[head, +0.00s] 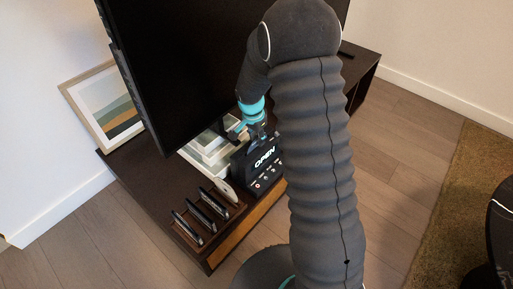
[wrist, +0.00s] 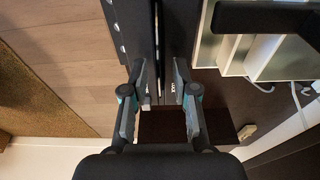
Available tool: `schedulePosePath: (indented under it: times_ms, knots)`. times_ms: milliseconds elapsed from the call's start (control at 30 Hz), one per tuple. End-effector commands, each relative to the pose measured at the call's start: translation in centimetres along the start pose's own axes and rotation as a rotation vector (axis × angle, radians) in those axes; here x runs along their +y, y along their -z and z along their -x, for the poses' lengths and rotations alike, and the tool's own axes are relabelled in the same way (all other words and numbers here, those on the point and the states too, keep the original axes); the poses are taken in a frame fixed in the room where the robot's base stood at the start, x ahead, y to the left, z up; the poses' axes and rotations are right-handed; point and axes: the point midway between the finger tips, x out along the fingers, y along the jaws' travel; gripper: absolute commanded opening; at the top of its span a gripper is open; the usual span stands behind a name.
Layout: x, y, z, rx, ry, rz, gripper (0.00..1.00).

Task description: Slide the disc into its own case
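My gripper (head: 252,132) points down over a black box-shaped player (head: 262,160) with a lit "OPEN" sign, on the low dark cabinet. In the wrist view, my gripper (wrist: 158,98) has its two fingers apart, with the dark player (wrist: 130,35) below and between them. I cannot tell whether the fingers touch anything. A brown rack (head: 190,228) stands in front of the player and holds several thin upright dark cases (head: 207,205). A pale rounded thing (head: 226,190) stands at the rack's end nearest the player; I cannot tell if it is the disc.
A large black television (head: 215,70) stands on the cabinet (head: 140,180) behind the player. A framed picture (head: 108,105) leans at the wall on the left. Pale framed things (head: 205,152) lie close behind the player. Wooden floor (head: 400,160) lies open at the right.

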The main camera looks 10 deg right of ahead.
Motion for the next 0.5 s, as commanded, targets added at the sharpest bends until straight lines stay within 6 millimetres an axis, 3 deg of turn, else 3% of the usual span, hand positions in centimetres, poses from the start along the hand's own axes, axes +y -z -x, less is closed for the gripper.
schedulePosePath:
  times_ms: [33,100,500]
  knots:
    - [0.01,0.0,0.01,0.0,0.0,0.0,0.1]
    - [0.0,0.0,0.01,0.0,0.0,0.0,0.0]
    - [-0.01,0.05,0.22,0.0,0.001,0.0,0.0]
